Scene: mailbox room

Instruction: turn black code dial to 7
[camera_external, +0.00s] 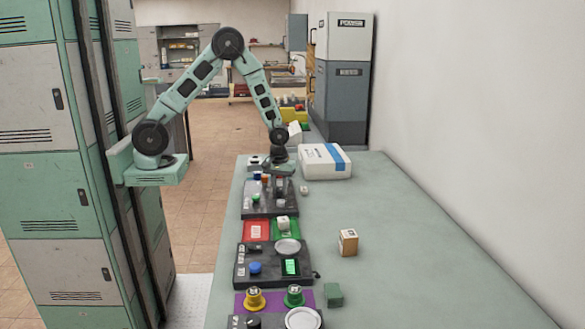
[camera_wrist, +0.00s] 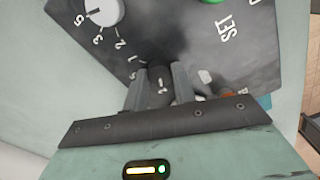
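The black code dial (camera_wrist: 160,88) is a dark knob on a dark grey panel (camera_wrist: 205,55), seen between my fingers in the wrist view. My gripper (camera_wrist: 160,82) has one finger on each side of it, and the knob fills the gap, so the fingers appear closed on its sides. A light mark shows on the knob, but I cannot read its setting. In the external view my gripper (camera_external: 280,172) is low over the far panel (camera_external: 270,208), and the dial is hidden there.
Beside the dial are a grey dial (camera_wrist: 103,10) with printed numbers, a green button (camera_wrist: 213,1) and a "SET" label. The bench's right side is largely clear.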

